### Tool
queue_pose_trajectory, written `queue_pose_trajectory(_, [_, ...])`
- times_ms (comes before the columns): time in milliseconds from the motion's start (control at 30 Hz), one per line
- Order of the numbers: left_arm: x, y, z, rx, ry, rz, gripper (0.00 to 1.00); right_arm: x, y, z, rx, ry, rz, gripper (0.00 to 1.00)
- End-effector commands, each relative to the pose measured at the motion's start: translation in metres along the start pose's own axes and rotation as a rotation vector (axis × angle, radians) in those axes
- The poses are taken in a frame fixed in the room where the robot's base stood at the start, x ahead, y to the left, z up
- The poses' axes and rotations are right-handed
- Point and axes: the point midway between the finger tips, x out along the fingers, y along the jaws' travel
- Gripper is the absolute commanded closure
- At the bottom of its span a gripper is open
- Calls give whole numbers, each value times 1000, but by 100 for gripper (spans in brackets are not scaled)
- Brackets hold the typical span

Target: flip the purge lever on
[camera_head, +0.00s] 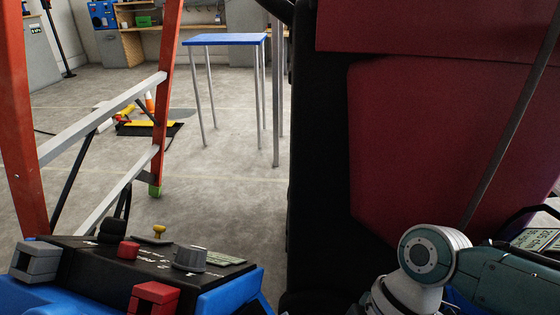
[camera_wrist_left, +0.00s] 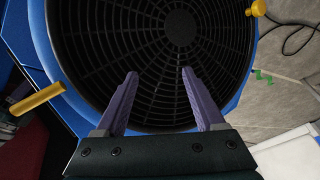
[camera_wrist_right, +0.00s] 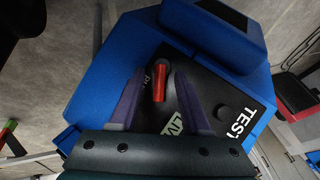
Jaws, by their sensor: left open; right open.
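In the right wrist view a red lever (camera_wrist_right: 160,86) stands on a black panel (camera_wrist_right: 215,85) set in a blue housing. Its own label is mostly hidden; "TEST" and part of a "LIV" label show nearby. My right gripper (camera_wrist_right: 159,74) is open, its purple fingers on either side of the lever in the picture; I cannot tell whether they touch it. My left gripper (camera_wrist_left: 160,73) is open and empty before a round black grille (camera_wrist_left: 150,40) in a blue housing. Neither gripper shows in the head view, where only a teal and white link of my arm appears.
In the head view a blue machine with a black control panel (camera_head: 80,260) is at lower left. An orange ladder (camera_head: 165,90) stands behind it. A large dark red and black object (camera_head: 430,130) fills the right. A blue-topped table (camera_head: 225,40) stands farther back on open floor.

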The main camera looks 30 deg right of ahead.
Motion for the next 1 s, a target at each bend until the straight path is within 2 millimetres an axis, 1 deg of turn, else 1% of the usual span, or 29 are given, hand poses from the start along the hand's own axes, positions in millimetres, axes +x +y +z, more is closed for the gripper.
queue_pose_trajectory(267, [1, -2, 1, 7, -2, -5, 29, 2, 0, -1, 0, 1, 0, 53])
queue_pose_trajectory(700, [1, -2, 1, 8, -2, -6, 29, 2, 0, 0, 0, 0, 2, 100])
queue_pose_trajectory(1000, [1, -1, 1, 4, -2, -2, 29, 2, 1, 0, 0, -1, 3, 100])
